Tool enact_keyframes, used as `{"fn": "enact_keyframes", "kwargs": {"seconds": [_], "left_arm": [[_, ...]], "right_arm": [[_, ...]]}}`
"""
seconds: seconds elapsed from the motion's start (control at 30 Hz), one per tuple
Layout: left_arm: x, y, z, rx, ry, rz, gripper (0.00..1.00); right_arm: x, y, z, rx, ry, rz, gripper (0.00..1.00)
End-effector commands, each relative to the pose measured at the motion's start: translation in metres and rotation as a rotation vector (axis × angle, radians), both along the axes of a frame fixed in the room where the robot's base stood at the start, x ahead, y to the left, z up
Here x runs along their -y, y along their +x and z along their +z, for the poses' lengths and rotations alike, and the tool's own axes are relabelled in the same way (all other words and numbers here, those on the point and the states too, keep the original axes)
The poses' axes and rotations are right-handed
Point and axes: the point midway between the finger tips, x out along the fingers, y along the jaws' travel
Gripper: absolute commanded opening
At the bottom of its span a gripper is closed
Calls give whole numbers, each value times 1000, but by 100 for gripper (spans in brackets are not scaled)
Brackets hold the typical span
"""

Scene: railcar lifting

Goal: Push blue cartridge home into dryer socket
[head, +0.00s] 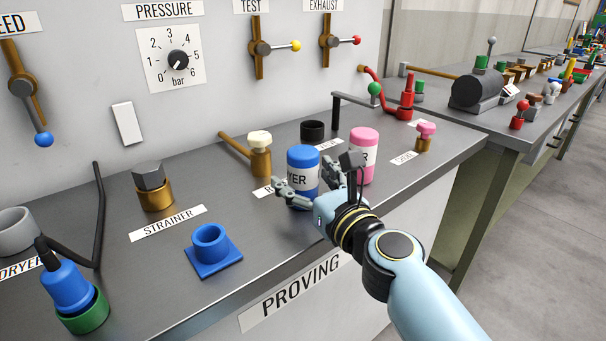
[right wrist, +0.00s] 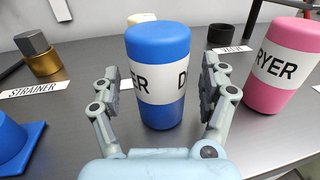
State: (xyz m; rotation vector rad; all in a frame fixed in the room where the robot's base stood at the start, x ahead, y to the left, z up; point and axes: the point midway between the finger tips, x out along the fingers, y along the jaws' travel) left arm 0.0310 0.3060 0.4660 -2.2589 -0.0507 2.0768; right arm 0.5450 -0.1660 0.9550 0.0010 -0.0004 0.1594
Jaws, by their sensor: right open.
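The blue cartridge (head: 302,163) is an upright cylinder with a white label, standing on the grey bench. My right gripper (head: 312,182) is open, its fingers on either side of the cartridge. In the right wrist view the cartridge (right wrist: 158,50) stands between the two open fingers (right wrist: 161,78), with small gaps visible beside it. A grey ring-shaped socket (head: 15,228) stands at the far left edge, partly cut off, with a DRYER label (head: 18,263) in front of it. My left gripper is not in view.
A pink cartridge (head: 362,150) stands close to the right of the blue one. A black ring (head: 312,130) and brass valve (head: 260,160) are behind. A blue square-based holder (head: 212,262), the strainer fitting (head: 153,190), a bent black rod (head: 98,215) and a blue-green fitting (head: 70,290) lie leftward.

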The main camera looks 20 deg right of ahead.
Motion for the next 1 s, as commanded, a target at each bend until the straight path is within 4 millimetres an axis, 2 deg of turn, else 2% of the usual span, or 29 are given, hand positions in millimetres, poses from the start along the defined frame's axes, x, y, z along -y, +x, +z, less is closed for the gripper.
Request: {"fn": "enact_keyframes", "kwargs": {"seconds": [0.1,0.33,0.9,1.0], "left_arm": [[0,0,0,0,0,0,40],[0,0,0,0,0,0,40],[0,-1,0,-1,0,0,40],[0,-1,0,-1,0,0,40]], "right_arm": [[-2,10,-1,-1,0,1,78],[-2,11,-1,-1,0,1,77],[-2,10,-1,-1,-1,1,4],[-2,10,-1,-1,-1,1,3]]}}
